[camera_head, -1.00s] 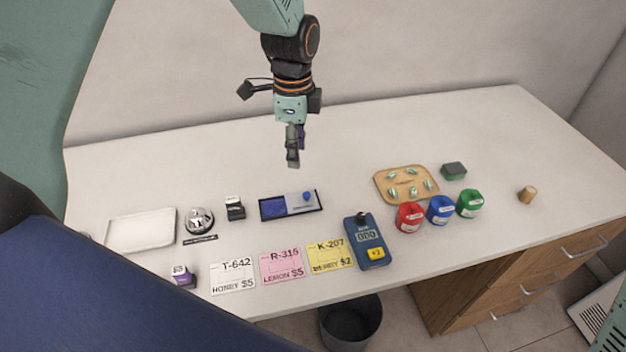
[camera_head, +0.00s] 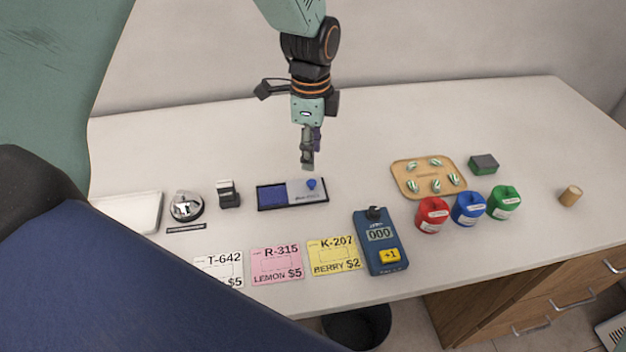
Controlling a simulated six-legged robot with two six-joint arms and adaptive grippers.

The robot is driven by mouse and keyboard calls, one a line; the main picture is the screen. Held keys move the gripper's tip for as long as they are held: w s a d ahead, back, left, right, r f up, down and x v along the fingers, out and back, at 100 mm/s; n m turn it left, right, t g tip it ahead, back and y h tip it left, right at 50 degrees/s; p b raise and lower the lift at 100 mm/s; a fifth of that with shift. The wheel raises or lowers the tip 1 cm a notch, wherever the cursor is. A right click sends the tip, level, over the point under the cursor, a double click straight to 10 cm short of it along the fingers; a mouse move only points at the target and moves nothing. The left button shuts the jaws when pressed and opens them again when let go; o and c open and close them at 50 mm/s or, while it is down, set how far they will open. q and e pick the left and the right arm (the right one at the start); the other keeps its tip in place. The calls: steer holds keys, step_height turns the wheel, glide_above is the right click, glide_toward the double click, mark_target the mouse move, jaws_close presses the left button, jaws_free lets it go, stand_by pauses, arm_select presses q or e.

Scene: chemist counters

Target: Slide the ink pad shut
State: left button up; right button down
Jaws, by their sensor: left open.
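The ink pad (camera_head: 273,196) lies on the white counter, a dark tray with its blue pad bared on the left. Its grey sliding lid (camera_head: 300,197) covers the right part and carries a round blue knob (camera_head: 311,184). My left gripper (camera_head: 308,166) hangs fingers down above and just behind the lid, apart from it and empty. It is open, though its fingers look close together from this angle. My right gripper is not in view.
Left of the pad stand a black stamp (camera_head: 228,194), a silver bell (camera_head: 186,206) and a white tray (camera_head: 130,212). In front lie price cards (camera_head: 277,265) and a blue counter device (camera_head: 380,241). Right are a wooden tray (camera_head: 400,181) and red (camera_head: 432,215), blue (camera_head: 468,208) and green (camera_head: 503,202) containers.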

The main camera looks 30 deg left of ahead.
mark_target(312, 181)
arm_select(q)
steer(key=shift+s+d+f, duration=0.1)
steer(key=shift+s+f, duration=0.1)
steer(key=shift+f, duration=0.2)
steer(key=f, duration=0.6)
steer(key=shift+w, duration=0.25)
steer(key=shift+s+f, duration=0.1)
steer(key=shift+f, duration=0.2)
steer(key=shift+s, duration=0.1)
steer(key=shift+r, duration=0.1)
steer(key=shift+c, duration=0.2)
steer(key=shift+c, duration=1.4)
jaws_close()
